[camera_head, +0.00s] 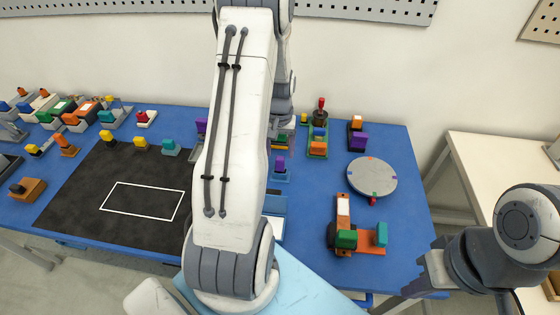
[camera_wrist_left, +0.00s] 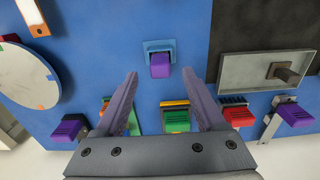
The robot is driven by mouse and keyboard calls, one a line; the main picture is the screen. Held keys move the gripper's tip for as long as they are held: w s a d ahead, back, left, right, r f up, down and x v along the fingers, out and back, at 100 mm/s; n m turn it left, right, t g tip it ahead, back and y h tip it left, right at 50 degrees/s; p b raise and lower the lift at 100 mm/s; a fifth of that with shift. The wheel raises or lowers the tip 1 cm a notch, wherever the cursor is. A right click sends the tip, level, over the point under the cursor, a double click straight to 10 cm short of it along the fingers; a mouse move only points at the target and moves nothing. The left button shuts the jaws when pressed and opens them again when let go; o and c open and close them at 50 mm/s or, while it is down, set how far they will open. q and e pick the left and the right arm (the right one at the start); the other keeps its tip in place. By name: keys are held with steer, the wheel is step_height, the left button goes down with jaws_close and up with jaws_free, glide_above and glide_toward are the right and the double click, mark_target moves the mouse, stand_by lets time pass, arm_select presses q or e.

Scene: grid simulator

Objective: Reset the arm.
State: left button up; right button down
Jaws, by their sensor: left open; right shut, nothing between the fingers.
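My left arm (camera_head: 232,130) stretches up across the middle of the head view and hides its own gripper there. In the left wrist view my left gripper (camera_wrist_left: 160,74) is open, its two purple-grey fingers spread wide with nothing held between them. A purple block on a blue base (camera_wrist_left: 160,64) lies on the table just beyond and between the fingertips. It also shows in the head view (camera_head: 281,164), right of the arm.
The blue table (camera_head: 310,205) carries a grey turntable (camera_head: 372,177), an orange fixture with a green block (camera_head: 346,239) and a black mat (camera_head: 85,205). Several small coloured parts stand along the back. A grey tray (camera_wrist_left: 235,72) shows in the wrist view. A pegboard (camera_head: 370,8) hangs behind.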

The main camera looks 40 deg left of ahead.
arm_select(q)
steer(key=shift+r, duration=1.9)
